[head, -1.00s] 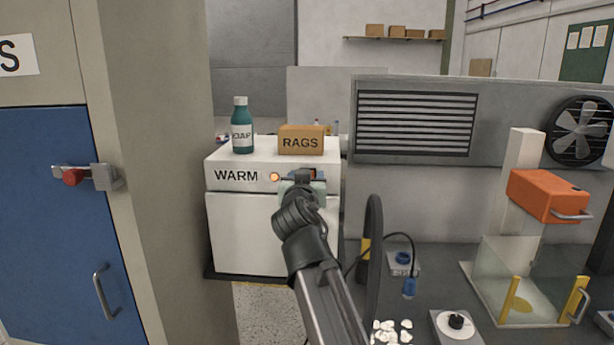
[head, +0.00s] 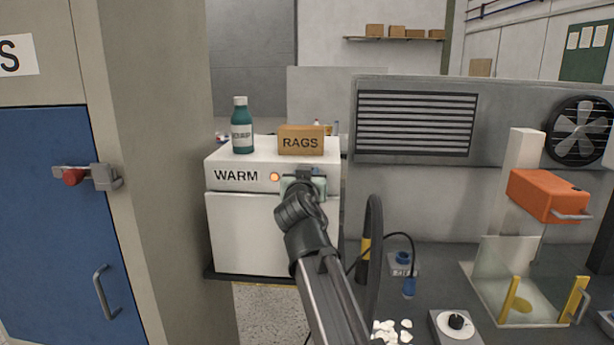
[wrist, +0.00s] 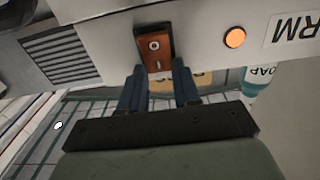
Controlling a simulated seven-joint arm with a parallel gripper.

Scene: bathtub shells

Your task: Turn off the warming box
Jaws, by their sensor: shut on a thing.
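The warming box (head: 262,232) is a white cabinet labelled WARM, with a round orange lamp (head: 274,177) that looks lit. In the wrist view, the lamp (wrist: 235,38) sits beside an orange-brown rocker switch (wrist: 155,48) in a dark frame, marked O and I. My gripper (wrist: 159,72) is at the switch's I end, one dark finger at each side of it. The fingers stand a little apart with the switch end between their tips. In the head view my gripper (head: 304,178) covers the switch.
A teal soap bottle (head: 242,132) and a RAGS box (head: 301,140) stand on top of the warming box. A grey pillar is to the left. A black upright loop (head: 373,250) and a blue-ended cable (head: 409,285) are close to the right of my arm.

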